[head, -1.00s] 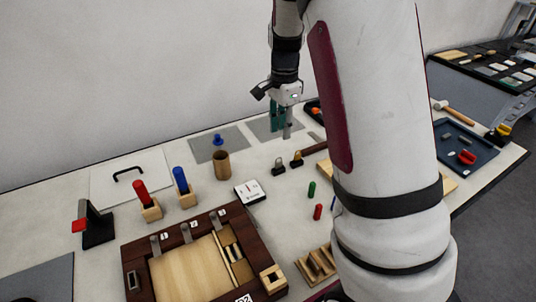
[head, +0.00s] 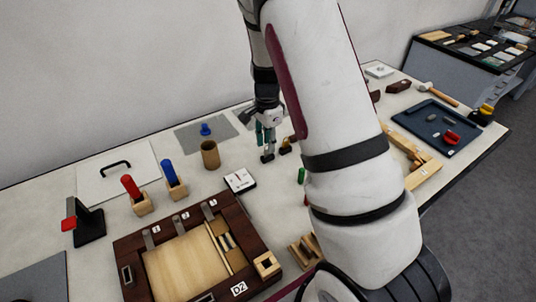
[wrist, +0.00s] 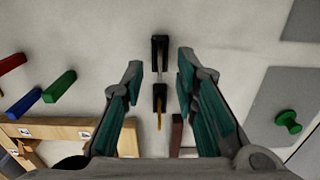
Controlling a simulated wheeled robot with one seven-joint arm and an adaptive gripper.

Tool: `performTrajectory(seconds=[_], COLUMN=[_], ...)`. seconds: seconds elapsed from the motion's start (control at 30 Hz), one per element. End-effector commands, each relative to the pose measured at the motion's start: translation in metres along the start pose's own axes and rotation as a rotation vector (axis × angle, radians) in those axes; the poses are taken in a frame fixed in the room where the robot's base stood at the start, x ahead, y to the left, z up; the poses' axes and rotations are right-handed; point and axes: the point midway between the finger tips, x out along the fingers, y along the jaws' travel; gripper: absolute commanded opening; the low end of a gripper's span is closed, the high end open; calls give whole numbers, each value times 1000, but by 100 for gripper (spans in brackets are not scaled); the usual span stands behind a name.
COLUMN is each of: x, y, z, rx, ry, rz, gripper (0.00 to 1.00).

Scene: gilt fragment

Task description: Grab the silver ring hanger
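The silver ring hanger (wrist: 160,46) shows in the wrist view as a small black block with a thin silver part reaching down from it. It lies between the fingertips of my gripper (wrist: 161,63), with a gap on each side. My gripper is open, with teal finger pads. A similar black block with a gold part (wrist: 159,96) sits just below it, nearer my palm. In the head view my gripper (head: 267,154) is low over the table, left of the gold hanger (head: 285,147). The silver hanger is hard to make out there behind the fingers.
A wooden cup (head: 210,154) and a white labelled box (head: 240,181) stand left of my gripper. A green peg (head: 301,175) stands to the right. A grey mat (wrist: 271,112) with a green knob (wrist: 288,121) lies right in the wrist view.

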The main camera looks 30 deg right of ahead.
Motion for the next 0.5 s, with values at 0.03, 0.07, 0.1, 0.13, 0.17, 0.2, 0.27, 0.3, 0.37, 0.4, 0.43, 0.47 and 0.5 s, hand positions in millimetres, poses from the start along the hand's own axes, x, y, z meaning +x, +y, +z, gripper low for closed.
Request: performTrajectory(seconds=[0.03,0.07,0.1,0.13,0.17,0.2,0.27,0.3,0.37,0.4,0.43,0.47,0.5], x=[7,11,16,19,21,23,25,26,26,26,25,25,25], y=[2,1,1,1,0,0,0,0,0,0,0,0,0], z=[0,0,0,0,-1,0,0,0,0,0,0,0,0], rx=[1,1,1,2,1,1,0,0,0,0,0,0,0], ry=[0,-1,-1,0,0,0,0,0,0,0,0,0,0], rz=[3,2,2,1,0,0,0,-1,-1,-1,-1,-1,-1], gripper=[28,28,28,28,28,28,28,28,28,28,28,28,18])
